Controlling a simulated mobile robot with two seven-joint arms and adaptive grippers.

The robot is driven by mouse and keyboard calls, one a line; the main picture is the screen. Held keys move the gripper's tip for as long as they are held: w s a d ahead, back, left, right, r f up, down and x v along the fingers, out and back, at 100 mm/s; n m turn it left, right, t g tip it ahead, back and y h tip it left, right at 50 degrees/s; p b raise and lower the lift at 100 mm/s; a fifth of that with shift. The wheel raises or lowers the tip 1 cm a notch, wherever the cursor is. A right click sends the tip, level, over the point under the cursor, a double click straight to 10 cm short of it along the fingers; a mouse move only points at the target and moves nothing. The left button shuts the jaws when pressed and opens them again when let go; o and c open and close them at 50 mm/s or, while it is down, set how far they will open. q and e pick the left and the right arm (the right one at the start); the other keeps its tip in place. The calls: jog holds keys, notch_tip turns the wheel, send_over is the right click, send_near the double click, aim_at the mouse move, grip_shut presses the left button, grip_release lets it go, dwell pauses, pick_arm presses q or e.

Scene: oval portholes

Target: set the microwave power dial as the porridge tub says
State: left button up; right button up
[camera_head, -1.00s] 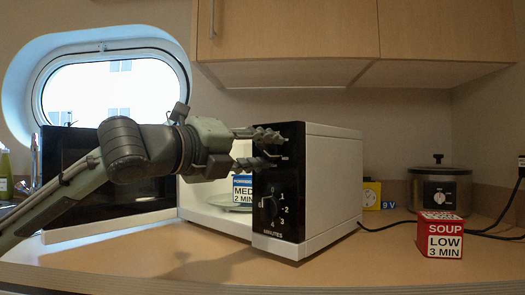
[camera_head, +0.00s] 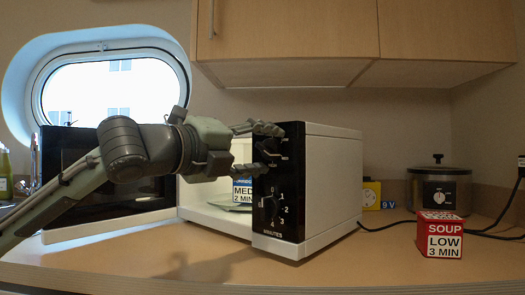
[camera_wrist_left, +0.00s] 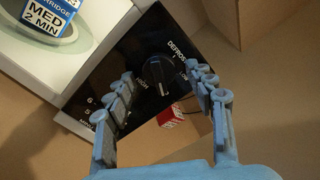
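The microwave (camera_head: 335,190) stands with its door open. The porridge tub (camera_head: 242,190) is inside, its label reading MED 2 MIN; it also shows in the left wrist view (camera_wrist_left: 48,17). The black power dial (camera_wrist_left: 158,70) sits on the upper control panel, with DEFROST and HIGH lettered around it. My right gripper is out of view.
The minutes dial (camera_head: 270,207) is lower on the same panel. A red soup box (camera_head: 440,234) reading LOW 3 MIN, a yellow 9 V item (camera_head: 371,195) and a pot-like cooker (camera_head: 439,188) stand to the right. The front counter is mostly clear.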

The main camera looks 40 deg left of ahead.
pick_arm(q)
jog(key=shift+s, duration=0.6)
jog(key=s, duration=0.6)
jog(key=shift+a, duration=0.45)
jog(key=shift+s, duration=0.1)
